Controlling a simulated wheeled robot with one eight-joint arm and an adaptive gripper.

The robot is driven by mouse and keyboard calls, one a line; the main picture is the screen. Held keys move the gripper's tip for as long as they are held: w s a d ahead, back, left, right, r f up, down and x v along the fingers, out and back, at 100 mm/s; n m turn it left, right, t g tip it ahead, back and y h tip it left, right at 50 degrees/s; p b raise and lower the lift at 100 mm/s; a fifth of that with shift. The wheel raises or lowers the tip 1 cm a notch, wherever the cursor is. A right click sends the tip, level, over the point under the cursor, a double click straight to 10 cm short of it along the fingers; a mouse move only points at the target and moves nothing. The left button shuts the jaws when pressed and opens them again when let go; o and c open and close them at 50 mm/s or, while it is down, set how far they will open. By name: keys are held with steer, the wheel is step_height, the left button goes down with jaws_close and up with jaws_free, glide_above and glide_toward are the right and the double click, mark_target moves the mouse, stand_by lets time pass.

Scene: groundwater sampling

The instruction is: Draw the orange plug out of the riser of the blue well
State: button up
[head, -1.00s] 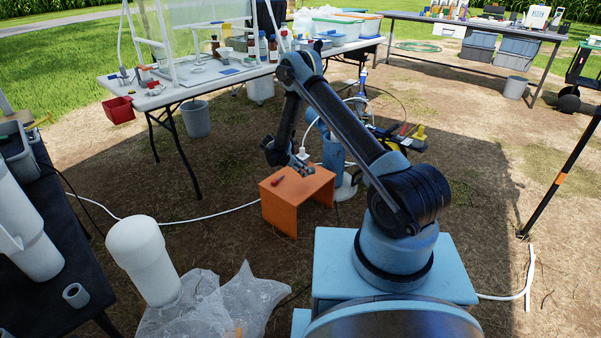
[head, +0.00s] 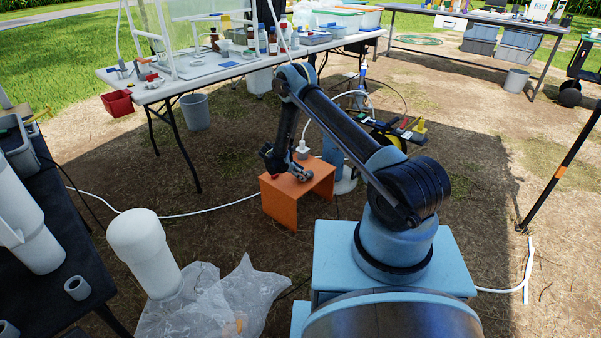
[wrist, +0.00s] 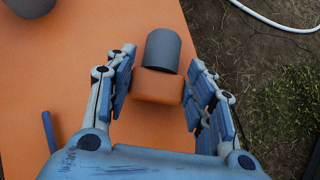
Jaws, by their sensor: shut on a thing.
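The orange plug (wrist: 157,86), an orange block with a dark grey cylinder (wrist: 162,50) at its far end, sits between my fingers in the wrist view. My gripper (wrist: 158,90) is shut on the orange part. Below it is an orange stool (wrist: 60,75); I cannot tell whether the plug touches its top. In the head view my gripper (head: 299,172) is low over the stool (head: 279,208), and the plug cannot be made out. The blue well (head: 334,150) stands just behind the stool, partly hidden by my arm; its riser opening is not clear.
A blue rod (wrist: 49,130) and a grey rounded thing (wrist: 30,5) show at the left of the wrist view. Cables and a yellow-black reel (head: 396,140) lie right of the well. A white tube (head: 146,252) and clear plastic sheet (head: 215,300) are at front left.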

steer(key=shift+f, duration=0.2)
stand_by(0.4)
steer(key=o, duration=1.1)
steer(key=v, duration=1.2)
steer(key=shift+f, duration=0.1)
